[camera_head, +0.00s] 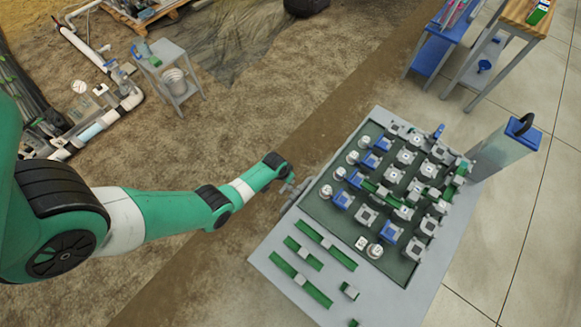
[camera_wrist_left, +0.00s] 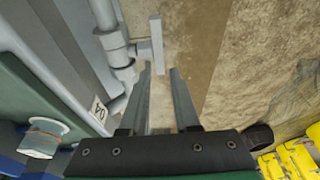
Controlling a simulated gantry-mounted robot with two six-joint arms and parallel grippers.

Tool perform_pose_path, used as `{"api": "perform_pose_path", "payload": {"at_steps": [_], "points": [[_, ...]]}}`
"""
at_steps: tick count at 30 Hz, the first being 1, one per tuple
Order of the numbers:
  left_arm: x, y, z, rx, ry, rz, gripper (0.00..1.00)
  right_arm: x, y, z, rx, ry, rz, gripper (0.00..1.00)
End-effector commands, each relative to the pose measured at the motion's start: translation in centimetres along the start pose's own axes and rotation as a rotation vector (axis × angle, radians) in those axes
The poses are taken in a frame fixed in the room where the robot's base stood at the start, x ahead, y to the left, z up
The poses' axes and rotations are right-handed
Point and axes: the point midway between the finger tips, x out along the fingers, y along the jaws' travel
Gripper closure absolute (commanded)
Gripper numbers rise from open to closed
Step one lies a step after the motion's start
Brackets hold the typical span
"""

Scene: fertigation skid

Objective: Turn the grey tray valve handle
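The grey valve handle (camera_wrist_left: 157,45) shows in the left wrist view as a flat upright bar on a grey pipe fitting (camera_wrist_left: 118,48) beside the tray table. My left gripper (camera_wrist_left: 160,72) is open and empty. Its two fingers reach toward the handle, whose lower end appears between the fingertips; I cannot tell whether they touch. In the head view my left gripper (camera_head: 288,187) is at the left edge of the tray table (camera_head: 262,262), and the handle is too small there to tell apart from the gripper. My right gripper is not in view.
The green tray (camera_head: 322,208) holds several grey and blue fittings and green strips. A label reading 04 (camera_wrist_left: 99,109) is near the pipe. A clear column with a blue cap (camera_head: 523,133) stands at the table's right. Bare soil (camera_head: 230,270) lies left of the table.

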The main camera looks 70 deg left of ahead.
Motion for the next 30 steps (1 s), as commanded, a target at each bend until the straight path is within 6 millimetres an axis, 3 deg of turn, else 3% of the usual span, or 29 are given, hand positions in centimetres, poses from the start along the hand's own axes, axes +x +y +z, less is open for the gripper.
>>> {"api": "perform_pose_path", "payload": {"at_steps": [1, 6, 26, 30], "points": [[-1.8, 0.0, -0.2, 0.0, -0.002, 0.0, 0.7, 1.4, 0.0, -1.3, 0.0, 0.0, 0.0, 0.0], [-3.3, 0.0, -0.1, 0.0, -0.001, 0.0, 0.7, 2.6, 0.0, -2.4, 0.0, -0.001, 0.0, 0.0], [-3.3, 0.0, 0.1, 0.0, -0.001, 0.0, 0.7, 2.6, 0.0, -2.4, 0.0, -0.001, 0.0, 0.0], [-3.7, 1.7, -1.1, 0.04, 0.017, 0.012, 0.7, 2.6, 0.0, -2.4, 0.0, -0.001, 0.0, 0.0]]}}
